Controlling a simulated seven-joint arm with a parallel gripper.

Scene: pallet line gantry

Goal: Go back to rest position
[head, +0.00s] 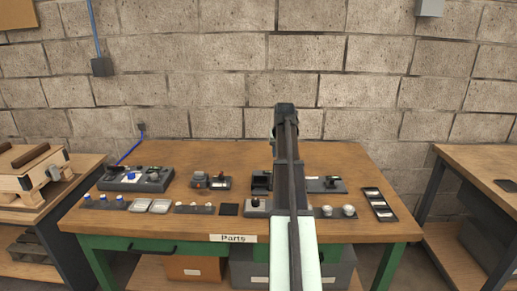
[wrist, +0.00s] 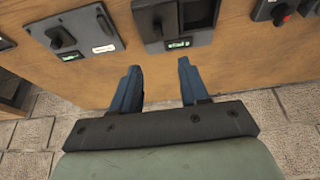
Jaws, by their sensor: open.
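My gripper shows in the wrist view (wrist: 160,85) with two blue fingers spread apart and nothing between them. It is open and hangs over the edge of the wooden workbench (head: 240,155), with the stone floor showing below. In the head view my arm reaches up across the middle of the bench, and the fingers cannot be made out there. The arm hides part of the bench and some of the devices on it.
A dark control unit (head: 135,179) stands at the bench's left, with several small devices and parts across its middle. A dark tray (head: 380,204) lies at the right. Side tables stand left and right (head: 480,165). A block wall (head: 200,70) is behind. The bench's back strip looks clear.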

